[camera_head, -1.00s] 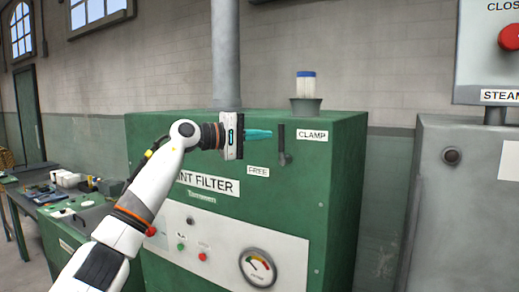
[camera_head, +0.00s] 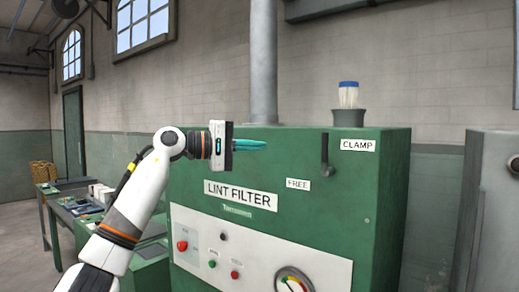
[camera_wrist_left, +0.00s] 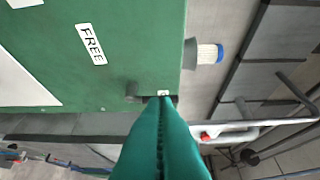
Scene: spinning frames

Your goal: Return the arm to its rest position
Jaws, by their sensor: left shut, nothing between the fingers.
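My left gripper (camera_head: 250,145) is shut and empty, its teal fingers pointing right in front of the green lint filter machine (camera_head: 345,215). The fingertips end to the left of a dark clamp lever (camera_head: 325,155), which stands upright between the FREE label (camera_head: 298,184) and the CLAMP label (camera_head: 358,145). In the left wrist view the shut fingers (camera_wrist_left: 160,110) fill the lower middle, and the lever (camera_wrist_left: 135,92) shows just beyond their tips. A gap between fingers and lever seems to show in the head view. My right gripper is in neither view.
A blue-capped white filter (camera_head: 348,95) sits in a grey cup (camera_head: 348,117) on top of the machine. A grey pipe (camera_head: 263,60) rises behind. A bench with small items (camera_head: 85,205) stands at the left. A grey cabinet (camera_head: 490,220) stands at the right.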

